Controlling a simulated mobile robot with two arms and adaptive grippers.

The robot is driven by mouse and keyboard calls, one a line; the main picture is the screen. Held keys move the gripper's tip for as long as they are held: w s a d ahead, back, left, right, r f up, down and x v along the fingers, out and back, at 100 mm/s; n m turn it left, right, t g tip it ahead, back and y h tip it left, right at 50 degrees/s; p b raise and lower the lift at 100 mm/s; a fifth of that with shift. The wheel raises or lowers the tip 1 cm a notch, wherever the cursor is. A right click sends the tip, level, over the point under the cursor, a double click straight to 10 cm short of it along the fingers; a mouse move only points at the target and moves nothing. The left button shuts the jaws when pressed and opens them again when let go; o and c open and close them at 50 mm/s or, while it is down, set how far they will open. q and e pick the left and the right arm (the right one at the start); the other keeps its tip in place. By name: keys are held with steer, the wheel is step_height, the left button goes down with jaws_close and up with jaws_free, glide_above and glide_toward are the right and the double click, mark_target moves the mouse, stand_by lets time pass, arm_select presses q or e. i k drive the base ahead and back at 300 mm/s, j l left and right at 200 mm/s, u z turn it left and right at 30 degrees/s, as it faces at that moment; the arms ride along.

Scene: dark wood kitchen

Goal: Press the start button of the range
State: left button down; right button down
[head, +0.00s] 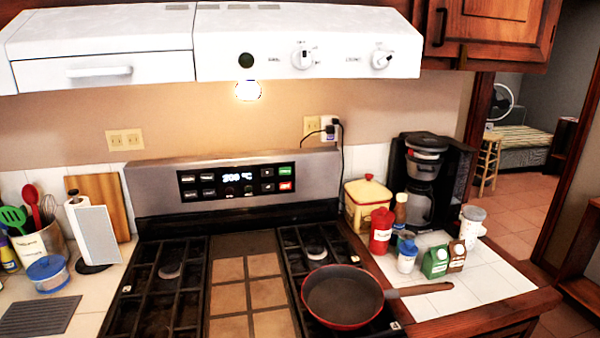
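The range (150,194) stands in the middle, with its steel back panel upright against the wall. A black control panel (237,181) on it has a lit display (237,178) and several small buttons. At its right end a green button (284,170) sits above a red button (285,186). Their labels are too small to read, so I cannot tell for certain which is start. Nothing covers the panel. Neither of my grippers is in view.
A red-rimmed pan (343,296) sits on the right burners, handle pointing right. A white hood (300,45) hangs above the range. Jars and a coffee maker (428,180) crowd the right counter. Utensils and a paper towel holder (95,235) stand left. Space before the panel is clear.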

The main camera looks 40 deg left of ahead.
mark_target(286, 170)
steer(key=u, duration=1.6)
